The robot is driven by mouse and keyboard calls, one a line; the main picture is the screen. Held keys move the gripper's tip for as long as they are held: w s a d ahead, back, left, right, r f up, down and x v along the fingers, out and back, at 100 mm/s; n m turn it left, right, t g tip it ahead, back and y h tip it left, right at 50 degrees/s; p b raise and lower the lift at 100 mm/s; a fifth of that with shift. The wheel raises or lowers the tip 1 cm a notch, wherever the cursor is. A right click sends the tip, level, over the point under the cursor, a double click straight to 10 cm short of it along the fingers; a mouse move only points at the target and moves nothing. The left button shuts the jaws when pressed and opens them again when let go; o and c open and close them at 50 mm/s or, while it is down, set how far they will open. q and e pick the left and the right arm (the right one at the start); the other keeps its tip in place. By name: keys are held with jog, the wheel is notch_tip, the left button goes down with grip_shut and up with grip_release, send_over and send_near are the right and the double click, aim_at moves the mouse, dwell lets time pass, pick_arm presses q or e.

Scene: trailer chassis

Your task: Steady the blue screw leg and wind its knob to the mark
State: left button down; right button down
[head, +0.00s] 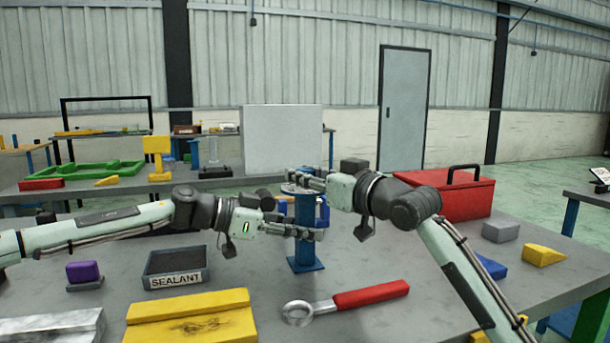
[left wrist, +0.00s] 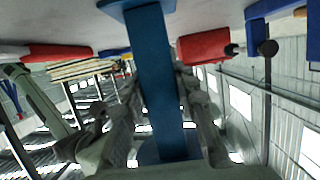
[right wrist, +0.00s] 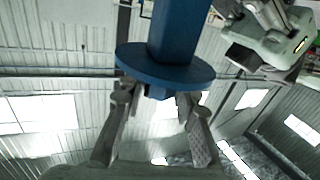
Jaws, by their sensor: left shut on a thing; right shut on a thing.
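The blue screw leg (head: 306,247) stands upright on the grey table on a square foot. Its blue post (left wrist: 153,60) runs between my left fingers in the left wrist view. My left gripper (head: 306,228) is shut on the post, below the top. My right gripper (head: 302,182) is shut at the top of the leg. In the right wrist view a round blue disc (right wrist: 165,66) and a small blue knob (right wrist: 160,92) sit at the post's end, with my right fingers on either side of the knob. I cannot make out the mark.
A red-handled ring spanner (head: 350,298) lies in front of the leg. A sealant tray (head: 176,279), yellow block (head: 190,311) and purple piece (head: 83,271) are to the left. A red toolbox (head: 455,195), grey block (head: 500,232) and yellow wedge (head: 543,255) are to the right.

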jog(key=shift+f+m+t+h, duration=0.2)
jog(key=shift+m+t+h, duration=0.35)
jog(key=shift+h, duration=0.25)
jog(key=c, duration=1.4)
grip_release()
jog(key=shift+o, duration=1.3)
jog(key=shift+r, duration=0.1)
jog(key=shift+s, duration=0.1)
jog(key=v, duration=1.1)
jog(key=shift+s+d, duration=0.25)
jog(key=shift+s, duration=0.1)
pick_arm(q)
jog(key=c, duration=0.9)
grip_release()
